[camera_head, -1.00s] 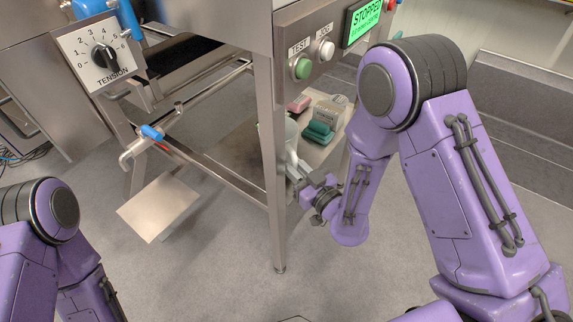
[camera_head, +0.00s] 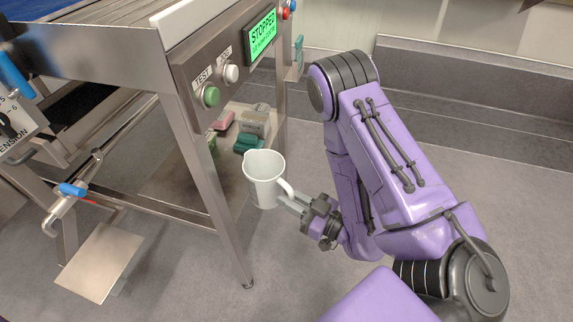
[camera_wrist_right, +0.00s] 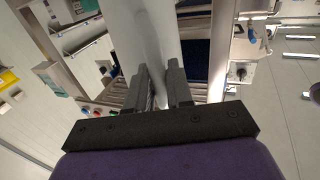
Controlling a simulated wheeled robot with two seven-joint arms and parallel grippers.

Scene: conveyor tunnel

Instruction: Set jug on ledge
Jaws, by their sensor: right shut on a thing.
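A white jug (camera_head: 264,180) is upright in the head view, in front of the machine's lower shelf and to the right of its near leg. My right gripper (camera_head: 294,203) is shut on the jug's handle, and the jug hangs clear of the floor. In the right wrist view the jug's pale surface (camera_wrist_right: 150,35) fills the space beyond the right gripper's fingers (camera_wrist_right: 162,85). A long grey stepped ledge (camera_head: 480,75) runs along the wall at the back right. My left gripper is out of the head view.
The lower shelf (camera_head: 185,178) holds a pink block (camera_head: 223,121), green items (camera_head: 248,144) and a small box (camera_head: 256,122). The machine's metal leg (camera_head: 222,220) stands left of the jug. A control panel (camera_head: 228,62) reads STOPPED. Open floor (camera_head: 500,170) lies at right.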

